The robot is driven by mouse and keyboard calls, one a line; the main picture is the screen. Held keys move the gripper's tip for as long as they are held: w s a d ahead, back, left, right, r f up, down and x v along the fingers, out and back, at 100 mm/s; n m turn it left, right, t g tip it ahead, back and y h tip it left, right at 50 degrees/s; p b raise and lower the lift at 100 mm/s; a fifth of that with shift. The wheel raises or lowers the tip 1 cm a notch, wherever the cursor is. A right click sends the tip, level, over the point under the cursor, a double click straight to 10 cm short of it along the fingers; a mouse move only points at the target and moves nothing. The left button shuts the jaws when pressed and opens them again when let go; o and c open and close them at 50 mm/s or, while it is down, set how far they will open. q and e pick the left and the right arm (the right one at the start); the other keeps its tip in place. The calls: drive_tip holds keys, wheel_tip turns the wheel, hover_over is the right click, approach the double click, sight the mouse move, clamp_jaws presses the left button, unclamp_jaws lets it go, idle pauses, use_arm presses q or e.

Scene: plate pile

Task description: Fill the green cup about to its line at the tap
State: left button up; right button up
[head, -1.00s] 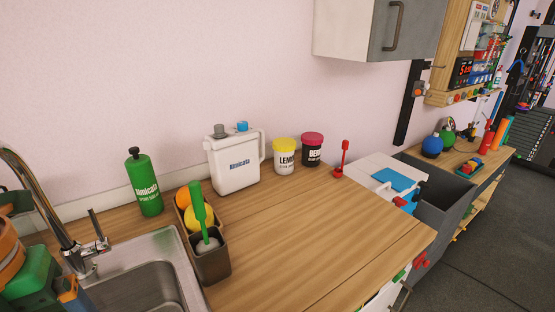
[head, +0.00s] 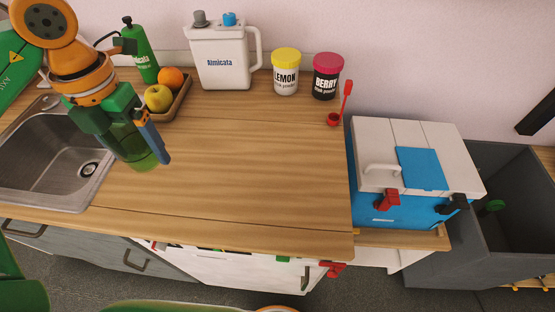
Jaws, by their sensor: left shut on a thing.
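My left gripper (head: 152,138) is shut on a see-through green cup (head: 128,146). It holds the cup roughly upright at the right edge of the sink, beside the bare counter. The cup's upper part is partly covered by my fingers. I cannot make out its line or any liquid level. The steel sink (head: 45,168) is at the left, with its drain showing. The tap is mostly or wholly hidden behind my left arm. My right gripper is not in view.
A fruit tray (head: 180,98), green bottle (head: 142,58), white jug (head: 222,62), lemon jar (head: 286,74) and berry jar (head: 325,78) line the back. A red scoop (head: 337,115) stands near a blue-and-white box (head: 375,208). The middle of the wooden counter (head: 240,165) is clear.

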use_arm(q)
drive_tip(key=shift+w+d+f+b, duration=0.2)
drive_tip(key=shift+w+d+f, duration=0.2)
drive_tip(key=shift+d+f, duration=0.25)
drive_tip(key=shift+w+d+f+b, duration=0.2)
drive_tip(key=shift+w+d+f, duration=0.15)
drive_tip(key=shift+d+f, duration=0.2)
drive_tip(key=w+d+f+p, duration=0.2)
drive_tip(key=w+d+p, duration=0.1)
drive_tip(key=d, duration=0.2)
drive_tip(key=p, duration=0.1)
hover_over(230, 176)
wheel_tip(230, 176, down, 6)
drive_tip(key=shift+r, duration=0.15)
wheel_tip(230, 176, down, 3)
drive_tip(key=shift+r+p, duration=0.1)
drive_tip(key=shift+p, duration=0.95)
drive_tip(key=shift+a+f, duration=0.1)
drive_tip(key=shift+f, duration=0.15)
drive_tip(key=shift+f+b, duration=0.2)
drive_tip(key=shift+b, duration=0.2)
drive_tip(key=o, duration=1)
drive_tip(key=shift+o, duration=0.4)
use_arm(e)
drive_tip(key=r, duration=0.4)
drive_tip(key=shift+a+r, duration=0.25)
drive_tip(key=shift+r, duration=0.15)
use_arm(q)
drive_tip(key=shift+r, duration=0.15)
